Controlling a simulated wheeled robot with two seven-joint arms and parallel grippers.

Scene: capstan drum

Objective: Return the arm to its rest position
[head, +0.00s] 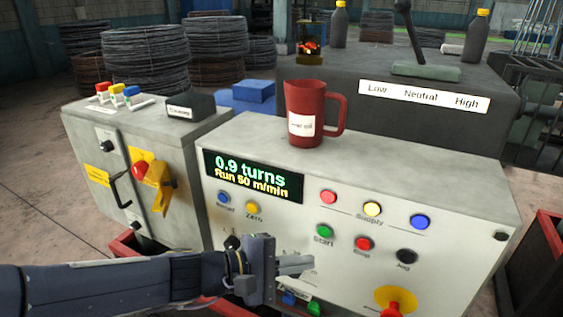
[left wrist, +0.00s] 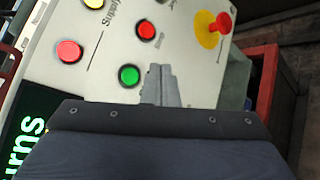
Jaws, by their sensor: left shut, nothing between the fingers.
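My left arm (head: 120,285) comes in from the left in the head view, low in front of the control panel (head: 460,230). My left gripper (head: 296,265) is shut and empty, its fingers pointing right, below the green Start button (head: 324,230). The display (head: 253,176) reads 0.9 turns and Run 50 m/min. My right gripper is not in view.
A red mug (head: 305,115) stands on top of the panel housing. A red-on-yellow mushroom button (head: 395,302) is at lower right. A grey cabinet (head: 150,150) with a red-and-yellow switch (head: 150,178) stands left. A lever block (head: 400,90) and wire coils (head: 145,57) are behind.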

